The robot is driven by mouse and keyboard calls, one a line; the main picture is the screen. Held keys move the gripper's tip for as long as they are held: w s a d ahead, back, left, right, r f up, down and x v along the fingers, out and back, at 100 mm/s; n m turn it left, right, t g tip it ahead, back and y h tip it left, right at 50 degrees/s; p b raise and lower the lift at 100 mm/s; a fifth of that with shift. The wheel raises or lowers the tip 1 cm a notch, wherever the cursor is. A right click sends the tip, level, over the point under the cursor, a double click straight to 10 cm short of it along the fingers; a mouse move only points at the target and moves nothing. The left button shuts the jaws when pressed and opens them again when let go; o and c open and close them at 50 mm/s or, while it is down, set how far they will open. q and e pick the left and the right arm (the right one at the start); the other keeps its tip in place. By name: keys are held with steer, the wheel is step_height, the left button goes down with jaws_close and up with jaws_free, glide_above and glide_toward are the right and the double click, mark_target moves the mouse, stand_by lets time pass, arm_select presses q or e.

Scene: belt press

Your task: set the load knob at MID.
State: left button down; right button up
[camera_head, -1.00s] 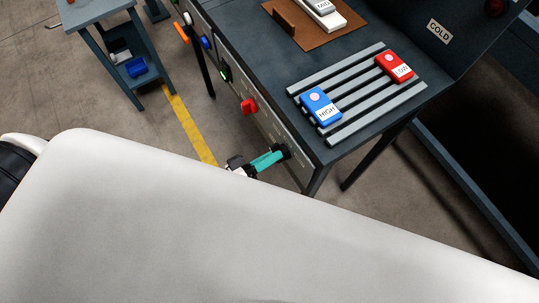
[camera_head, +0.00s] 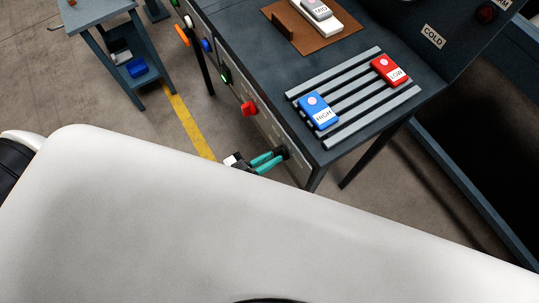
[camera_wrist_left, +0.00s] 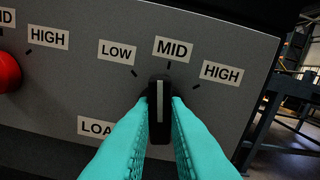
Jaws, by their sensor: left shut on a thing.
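The load knob (camera_wrist_left: 159,110) is black with a pale pointer line, on a grey panel (camera_wrist_left: 75,85) above the partly covered LOAD label. Its line points up close to the MID mark (camera_wrist_left: 169,65), perhaps slightly to its left. LOW (camera_wrist_left: 117,51) is to the left and HIGH (camera_wrist_left: 221,73) to the right. My left gripper (camera_wrist_left: 159,118) is shut on the knob, one teal finger on each side. In the head view my left gripper (camera_head: 268,161) reaches the knob (camera_head: 282,153) at the front panel's near end. My right gripper is out of view.
A red knob (camera_head: 249,108) sits farther along the panel. On the press top, a blue HIGH block (camera_head: 319,110) and a red LOW block (camera_head: 389,70) lie on grey slats. A grey MID block (camera_head: 317,9) is on a brown plate. A side table (camera_head: 105,25) stands at upper left.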

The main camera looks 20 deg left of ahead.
arm_select(q)
steer(key=shift+m, duration=1.1)
steer(key=c, duration=1.4)
jaws_free()
steer(key=shift+c, duration=0.2)
steer(key=shift+s, duration=0.15)
steer(key=b+v, duration=0.2)
steer(key=v, duration=0.9)
steer(key=shift+s+a, duration=0.3)
